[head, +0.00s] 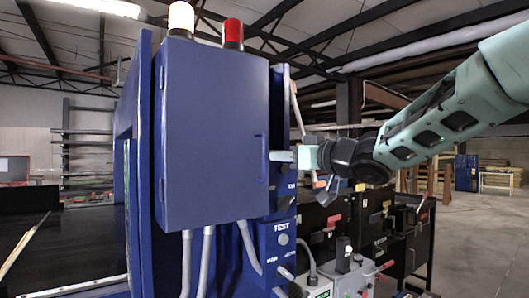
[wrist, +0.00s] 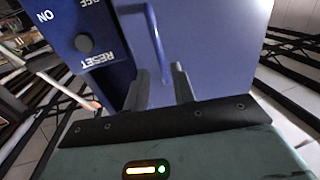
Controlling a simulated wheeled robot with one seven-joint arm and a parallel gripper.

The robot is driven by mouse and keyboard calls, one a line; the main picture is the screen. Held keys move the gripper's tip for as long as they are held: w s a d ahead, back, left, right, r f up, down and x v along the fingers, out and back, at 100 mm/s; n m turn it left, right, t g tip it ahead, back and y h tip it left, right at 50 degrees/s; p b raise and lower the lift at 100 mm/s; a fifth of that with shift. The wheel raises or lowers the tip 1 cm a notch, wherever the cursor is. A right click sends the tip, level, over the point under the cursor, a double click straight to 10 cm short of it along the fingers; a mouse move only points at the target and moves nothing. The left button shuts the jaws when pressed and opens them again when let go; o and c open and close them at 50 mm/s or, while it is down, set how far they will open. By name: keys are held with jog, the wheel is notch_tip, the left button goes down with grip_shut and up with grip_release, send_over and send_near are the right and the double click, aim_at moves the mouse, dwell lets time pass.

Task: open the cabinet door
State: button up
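The blue cabinet (head: 210,125) stands left of centre in the head view, and its front door is closed. A slim blue bar handle (head: 262,158) runs upright near the door's right edge; it also shows in the wrist view (wrist: 155,38). My gripper (head: 272,156) reaches in from the right, with its tips close to the handle. In the wrist view my gripper (wrist: 160,76) has its two fingers apart. The handle's near end lines up with the gap between them. I cannot tell whether a finger touches it.
A blue control box with a TEST label (head: 281,240) sits below the gripper. A RESET button (wrist: 84,44) is left of the fingers in the wrist view. A red lamp (head: 233,32) tops the cabinet. Black bins (head: 322,220) stand at right; open floor lies beyond.

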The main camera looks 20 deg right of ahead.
aim_at(264, 176)
jog(key=shift+p+x, duration=1.1)
jog(key=shift+x, duration=2.35)
grip_shut()
